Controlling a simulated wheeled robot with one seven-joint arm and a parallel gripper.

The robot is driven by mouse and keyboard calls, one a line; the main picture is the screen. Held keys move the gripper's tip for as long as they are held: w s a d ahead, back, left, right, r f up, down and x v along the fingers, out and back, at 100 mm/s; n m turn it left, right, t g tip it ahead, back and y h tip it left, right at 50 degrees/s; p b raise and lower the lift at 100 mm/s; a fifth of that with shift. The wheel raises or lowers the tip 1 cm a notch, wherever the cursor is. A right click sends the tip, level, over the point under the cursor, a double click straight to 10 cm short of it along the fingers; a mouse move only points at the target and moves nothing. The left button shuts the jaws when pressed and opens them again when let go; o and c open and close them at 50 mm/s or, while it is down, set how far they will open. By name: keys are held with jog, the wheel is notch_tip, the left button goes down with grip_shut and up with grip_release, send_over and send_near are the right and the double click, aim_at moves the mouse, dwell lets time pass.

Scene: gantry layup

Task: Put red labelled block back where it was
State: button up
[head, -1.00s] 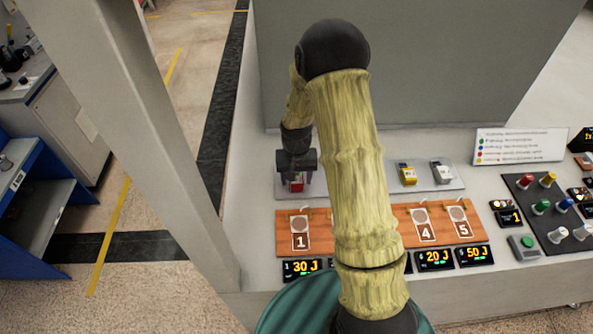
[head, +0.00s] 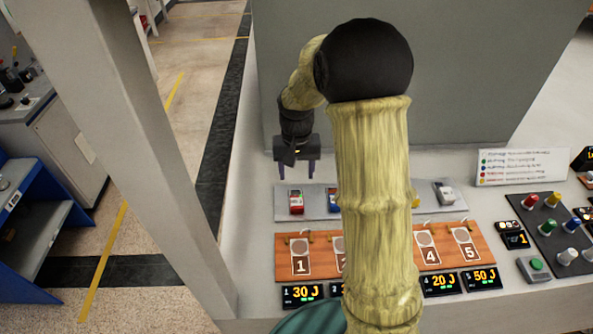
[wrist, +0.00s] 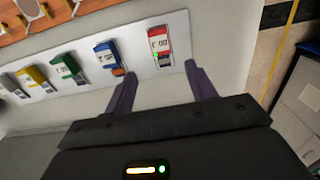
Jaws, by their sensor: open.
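The red labelled block (head: 296,201) stands at the left end of a pale grey strip (head: 316,212) on the bench. In the wrist view the red block (wrist: 160,47) shows a white label and sits at the right end of the strip, ahead of the fingers. My gripper (head: 297,172) is open and empty, raised above and behind the red block. Its two purple fingers are apart, and nothing is between them in the wrist view (wrist: 158,85). My arm hides the middle of the strip in the head view.
In the wrist view blue (wrist: 109,61), green (wrist: 68,69) and yellow (wrist: 32,76) blocks stand along the strip. A wooden board (head: 385,247) with numbered tags lies in front. A grey post (head: 125,150) rises at left, and a dark panel with knobs (head: 552,222) sits at right.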

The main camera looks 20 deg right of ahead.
dwell(0.4)
jog(key=s+r+n+t, duration=0.2)
jog(key=s, duration=1.4)
jog(key=shift+s+d+r+t, duration=0.15)
jog(key=shift+s+t, duration=0.15)
jog(key=shift+s, duration=0.1)
